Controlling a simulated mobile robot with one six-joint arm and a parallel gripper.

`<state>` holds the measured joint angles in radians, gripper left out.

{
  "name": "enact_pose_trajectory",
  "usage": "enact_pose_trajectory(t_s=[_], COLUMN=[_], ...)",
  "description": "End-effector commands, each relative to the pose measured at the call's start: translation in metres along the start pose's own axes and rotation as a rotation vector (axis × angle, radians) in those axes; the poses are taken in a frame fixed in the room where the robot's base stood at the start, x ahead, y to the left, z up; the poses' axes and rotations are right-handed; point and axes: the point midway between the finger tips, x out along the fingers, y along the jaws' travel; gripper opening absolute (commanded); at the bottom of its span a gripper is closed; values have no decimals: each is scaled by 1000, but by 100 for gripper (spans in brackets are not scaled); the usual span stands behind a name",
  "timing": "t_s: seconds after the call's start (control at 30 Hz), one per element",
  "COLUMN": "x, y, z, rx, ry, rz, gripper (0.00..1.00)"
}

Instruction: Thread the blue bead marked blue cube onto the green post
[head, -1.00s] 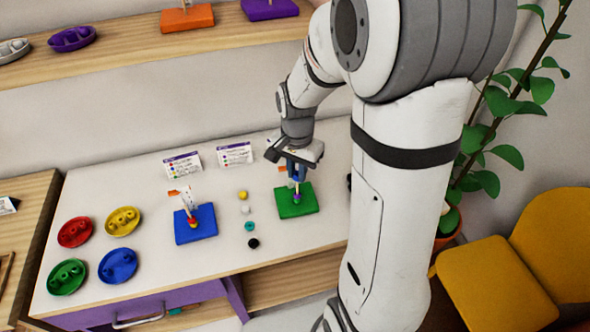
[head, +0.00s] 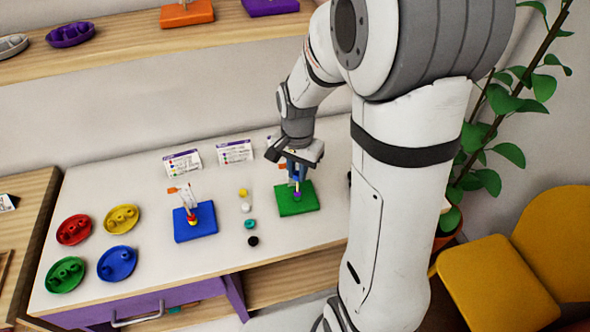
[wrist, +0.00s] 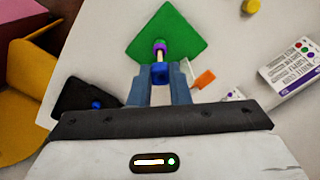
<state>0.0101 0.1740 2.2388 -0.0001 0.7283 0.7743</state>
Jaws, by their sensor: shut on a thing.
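The green board (head: 311,205) stands on the table and carries an upright pale post (wrist: 159,56). A purple bead (wrist: 159,44) sits low around that post; it also shows in the head view (head: 297,194). My gripper (head: 296,170) is above the board, pointing down. In the wrist view, its two fingers are shut on a blue bead (wrist: 159,74). The blue bead lines up with the post's upper end, but I cannot tell whether it is around the post or just above it. Its shape is partly hidden by the fingers.
A blue board (head: 196,231) with posts and beads stands to the left. Several loose beads, including yellow (head: 243,193) and black (head: 253,241), lie between the boards. Red (head: 74,230), yellow (head: 121,220), green (head: 66,274) and blue (head: 117,264) dishes stand farther left. Cards (head: 183,162) stand behind.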

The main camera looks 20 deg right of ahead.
Motion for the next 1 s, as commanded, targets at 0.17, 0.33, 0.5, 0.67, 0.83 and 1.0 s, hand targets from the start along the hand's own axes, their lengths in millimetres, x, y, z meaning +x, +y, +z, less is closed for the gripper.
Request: enact_pose_trajectory(t_s=[0.17,0.33,0.5,0.67,0.83,1.0], x=[7,12,17,19,19,19], y=[0,0,0,0,0,0], z=[0,0,0,0,0,0], rx=[0,1,1,1,1,1], ry=[0,0,0,0,0,0], rz=[0,0,0,0,0,0], gripper=[0,0,0,0,0,26])
